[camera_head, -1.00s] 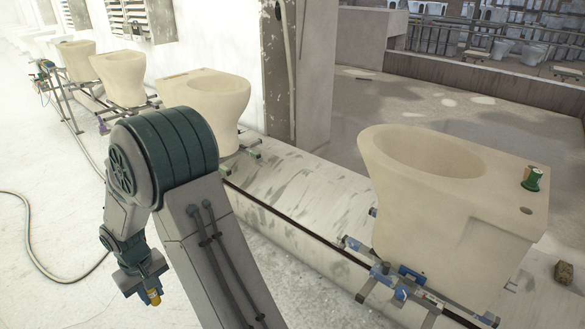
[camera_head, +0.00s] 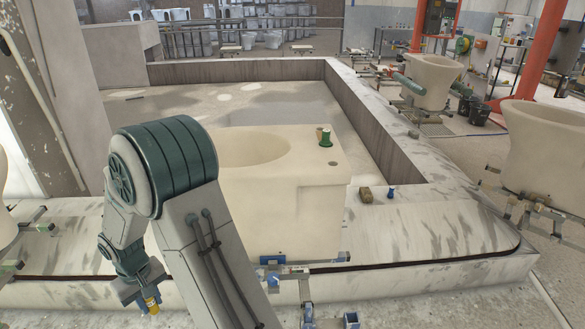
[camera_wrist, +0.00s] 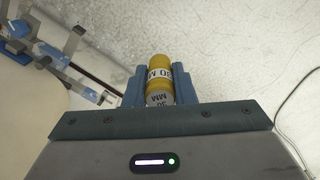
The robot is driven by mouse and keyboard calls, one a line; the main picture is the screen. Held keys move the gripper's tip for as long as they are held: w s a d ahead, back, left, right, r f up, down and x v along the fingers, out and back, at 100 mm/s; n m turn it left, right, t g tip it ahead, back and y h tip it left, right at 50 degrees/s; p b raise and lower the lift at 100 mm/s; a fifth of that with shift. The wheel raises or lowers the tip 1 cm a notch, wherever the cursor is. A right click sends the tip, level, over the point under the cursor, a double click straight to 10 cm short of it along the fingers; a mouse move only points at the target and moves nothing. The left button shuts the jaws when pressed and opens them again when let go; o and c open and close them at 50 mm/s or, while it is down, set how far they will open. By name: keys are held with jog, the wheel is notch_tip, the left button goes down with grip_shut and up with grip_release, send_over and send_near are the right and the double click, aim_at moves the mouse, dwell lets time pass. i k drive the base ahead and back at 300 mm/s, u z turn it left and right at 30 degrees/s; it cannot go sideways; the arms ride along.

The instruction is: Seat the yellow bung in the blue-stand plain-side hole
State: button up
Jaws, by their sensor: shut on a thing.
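My gripper (camera_head: 149,301) is shut on the yellow bung (camera_head: 152,307), low at the left in the head view. In the wrist view the bung (camera_wrist: 160,75) sits between the blue fingers (camera_wrist: 131,88), yellow with a white lettered band and a greyish end. The cream toilet (camera_head: 290,205) on the stand with blue clamps (camera_head: 272,260) is at the centre, beyond and right of my gripper. A green bung (camera_head: 325,139) and a small tan piece stand on its flat top. My arm hides the toilet's left part.
A brown block (camera_head: 367,194) and a small blue object (camera_head: 391,191) are on the pale carousel ledge (camera_head: 440,235), right of the toilet. Other toilets on stands (camera_head: 430,80) are at the right. The floor around my gripper looks clear.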

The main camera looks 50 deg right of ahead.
aim_at(284, 193)
jog(key=z, duration=1.45)
